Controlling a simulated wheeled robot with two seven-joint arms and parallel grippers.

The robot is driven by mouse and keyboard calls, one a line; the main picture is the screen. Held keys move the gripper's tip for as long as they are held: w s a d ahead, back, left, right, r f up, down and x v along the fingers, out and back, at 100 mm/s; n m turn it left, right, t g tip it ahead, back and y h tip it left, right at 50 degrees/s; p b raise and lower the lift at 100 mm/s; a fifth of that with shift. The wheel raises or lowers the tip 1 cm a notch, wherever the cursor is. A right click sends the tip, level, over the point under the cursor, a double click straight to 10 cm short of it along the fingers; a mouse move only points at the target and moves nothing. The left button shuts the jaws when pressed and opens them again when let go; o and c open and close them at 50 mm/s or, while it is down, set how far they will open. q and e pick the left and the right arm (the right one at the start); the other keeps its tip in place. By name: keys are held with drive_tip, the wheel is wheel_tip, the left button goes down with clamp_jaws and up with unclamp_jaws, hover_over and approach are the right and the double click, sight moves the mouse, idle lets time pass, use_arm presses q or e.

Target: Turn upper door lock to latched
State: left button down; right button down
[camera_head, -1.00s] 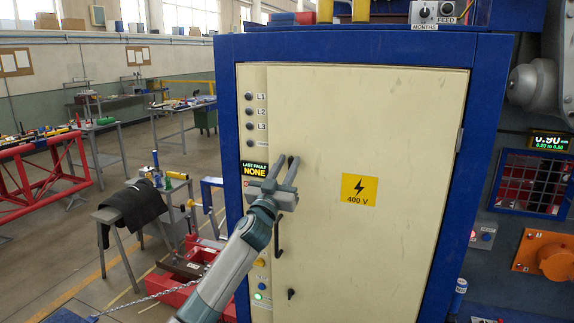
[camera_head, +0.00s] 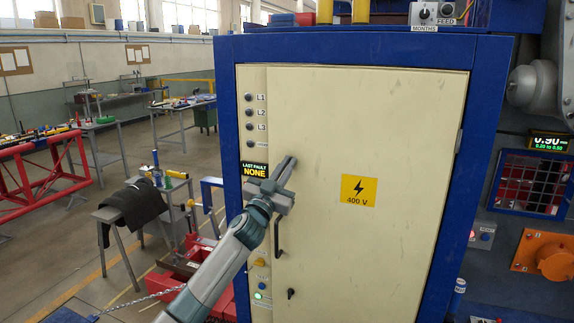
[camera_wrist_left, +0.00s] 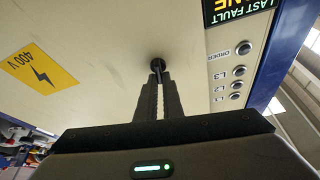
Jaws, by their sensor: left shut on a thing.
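The upper door lock (camera_wrist_left: 157,63) is a small dark round fitting on the cream cabinet door (camera_head: 380,120), seen at my fingertips in the left wrist view. My left gripper (camera_wrist_left: 159,88) is shut on its small key or tab, which is mostly hidden between the fingers. In the head view the left gripper (camera_head: 287,168) reaches the upper left part of the door and hides the lock. Which way the lock is turned cannot be made out. My right gripper is not in view.
A black door handle (camera_head: 278,238) and a lower lock (camera_head: 291,293) sit below my gripper. The door is flush in its blue frame (camera_head: 228,130). A 400 V label (camera_head: 358,190) is to the right. Indicator lights (camera_head: 249,112) line the left strip.

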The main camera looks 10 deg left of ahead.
use_arm(q)
drive_tip(key=m+g+h+p, duration=0.1)
drive_tip(key=m+g, duration=0.1)
drive_tip(key=m, duration=0.3)
drive_tip(key=m+g+h+p, duration=0.1)
drive_tip(key=m+p, duration=0.1)
drive_tip(key=m, duration=0.4)
drive_tip(key=m+g+h+p, duration=0.1)
drive_tip(key=m+g+h, duration=0.1)
drive_tip(key=m, duration=0.4)
drive_tip(key=shift+d+g+p, duration=0.1)
drive_tip(key=shift+g+p, duration=0.2)
drive_tip(key=shift+f+m+g, duration=0.25)
drive_tip(key=shift+m+g, duration=0.25)
drive_tip(key=shift+m, duration=0.6)
drive_tip(key=c, duration=1.9)
unclamp_jaws()
drive_tip(key=shift+d, duration=0.1)
drive_tip(key=shift+s, duration=0.1)
